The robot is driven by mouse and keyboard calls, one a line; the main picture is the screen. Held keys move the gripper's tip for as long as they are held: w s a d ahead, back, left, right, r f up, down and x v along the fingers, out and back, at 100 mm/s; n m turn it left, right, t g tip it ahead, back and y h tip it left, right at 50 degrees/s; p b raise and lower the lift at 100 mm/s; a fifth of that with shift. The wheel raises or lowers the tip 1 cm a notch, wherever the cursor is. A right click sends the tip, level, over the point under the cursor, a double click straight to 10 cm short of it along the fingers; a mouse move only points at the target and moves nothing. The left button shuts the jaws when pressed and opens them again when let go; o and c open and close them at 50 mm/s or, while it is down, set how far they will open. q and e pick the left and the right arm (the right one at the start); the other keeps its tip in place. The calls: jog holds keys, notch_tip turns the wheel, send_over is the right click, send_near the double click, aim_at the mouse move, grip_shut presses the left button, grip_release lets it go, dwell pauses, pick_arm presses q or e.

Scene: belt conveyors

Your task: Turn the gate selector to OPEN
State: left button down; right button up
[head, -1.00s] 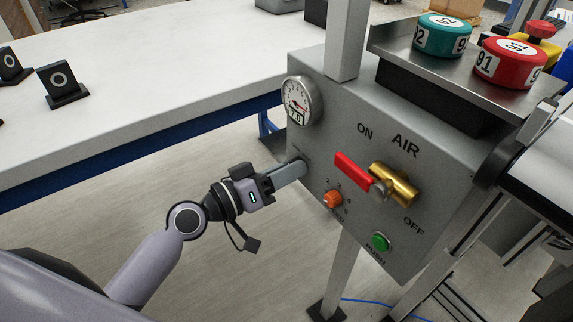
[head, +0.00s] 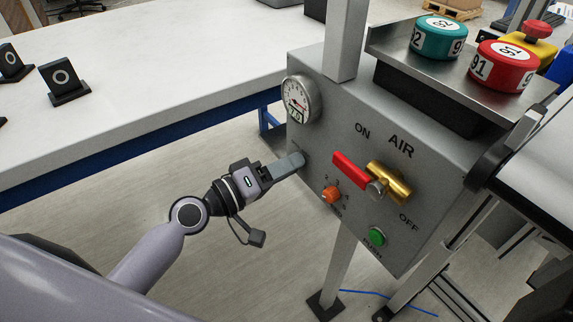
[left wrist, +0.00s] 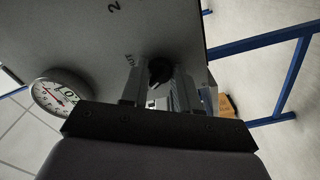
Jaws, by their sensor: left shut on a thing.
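The gate selector is a small black knob (left wrist: 160,70) on the grey panel, seen in the left wrist view between my two fingers. Part of a label ending in "UT" shows beside it; the rest is hidden. My left gripper (head: 296,161) reaches the left side of the panel in the head view, shut on the knob. Its fingers hide the knob there. I cannot read which setting the knob points to. My right gripper is not in view.
The grey panel (head: 330,120) also carries a gauge (head: 299,98), an orange dial (head: 331,195), a red lever (head: 351,171) on a brass AIR valve, and a green button (head: 376,237). A teal puck (head: 438,38) and a red puck (head: 503,68) stand on the shelf above.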

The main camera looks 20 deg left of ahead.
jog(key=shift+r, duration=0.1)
pick_arm(q)
jog(key=c, duration=0.8)
grip_release()
jog(key=shift+c, duration=0.2)
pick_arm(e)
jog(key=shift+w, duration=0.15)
pick_arm(q)
jog(key=b+v, duration=0.2)
jog(key=v, duration=0.5)
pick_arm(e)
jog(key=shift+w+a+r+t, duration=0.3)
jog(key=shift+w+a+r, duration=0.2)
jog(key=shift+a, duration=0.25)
pick_arm(q)
jog(key=shift+a, duration=0.1)
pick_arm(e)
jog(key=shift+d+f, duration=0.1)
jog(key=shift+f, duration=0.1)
pick_arm(q)
jog(key=shift+s, duration=0.15)
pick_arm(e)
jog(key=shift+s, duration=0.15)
